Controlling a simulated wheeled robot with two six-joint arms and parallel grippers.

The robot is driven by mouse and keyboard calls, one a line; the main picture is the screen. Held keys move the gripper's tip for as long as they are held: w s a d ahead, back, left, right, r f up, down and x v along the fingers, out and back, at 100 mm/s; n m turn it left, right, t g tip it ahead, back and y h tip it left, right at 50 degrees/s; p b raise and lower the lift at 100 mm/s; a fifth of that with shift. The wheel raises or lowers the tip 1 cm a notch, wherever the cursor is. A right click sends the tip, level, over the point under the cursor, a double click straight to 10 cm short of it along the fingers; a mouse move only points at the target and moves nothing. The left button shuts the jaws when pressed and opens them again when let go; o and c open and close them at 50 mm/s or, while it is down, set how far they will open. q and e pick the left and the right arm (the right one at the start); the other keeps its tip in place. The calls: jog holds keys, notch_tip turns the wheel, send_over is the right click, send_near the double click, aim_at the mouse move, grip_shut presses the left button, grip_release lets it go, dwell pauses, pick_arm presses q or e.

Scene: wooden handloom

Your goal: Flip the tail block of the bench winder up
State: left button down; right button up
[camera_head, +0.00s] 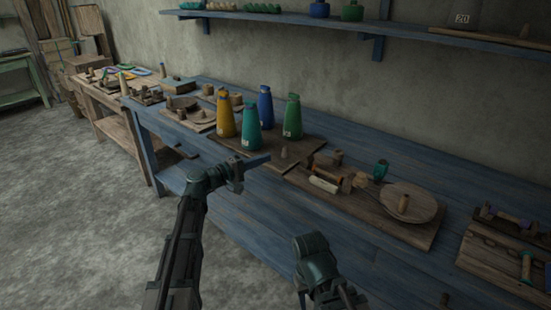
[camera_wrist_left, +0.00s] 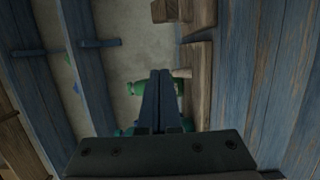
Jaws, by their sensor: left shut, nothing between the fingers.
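The bench winder sits on a wooden board (camera_head: 425,236) on the blue bench. It has a round wooden disc (camera_head: 425,207) with an upright peg, small wooden blocks (camera_head: 331,162) at its left end and a pale roll (camera_head: 324,184) in front of them. I cannot tell for sure which block is the tail block. My left gripper (camera_head: 264,160) is shut and empty, left of the winder, in front of the bottles and apart from the blocks. Its closed fingers also show in the left wrist view (camera_wrist_left: 160,78). My right arm is at the bottom centre, its fingers out of view.
Yellow (camera_head: 225,115), teal (camera_head: 252,128), blue (camera_head: 265,107) and green (camera_head: 292,117) bottles stand on a dark board behind the left gripper. A tool board (camera_head: 482,253) lies at the right. A blue shelf (camera_head: 330,23) runs along the wall.

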aim_at(302, 158)
pick_arm(q)
jog(key=x, duration=0.8)
jog(key=shift+w+d, duration=0.25)
jog(key=shift+w, duration=0.05)
jog(key=shift+s+d, duration=0.8)
jog(key=shift+d, duration=0.15)
jog(key=shift+s+d, duration=0.45)
jog(key=shift+d, duration=0.25)
jog(key=s+d, duration=0.2)
jog(key=shift+d, duration=0.3)
jog(key=shift+w, duration=0.1)
jog(key=shift+a, duration=0.1)
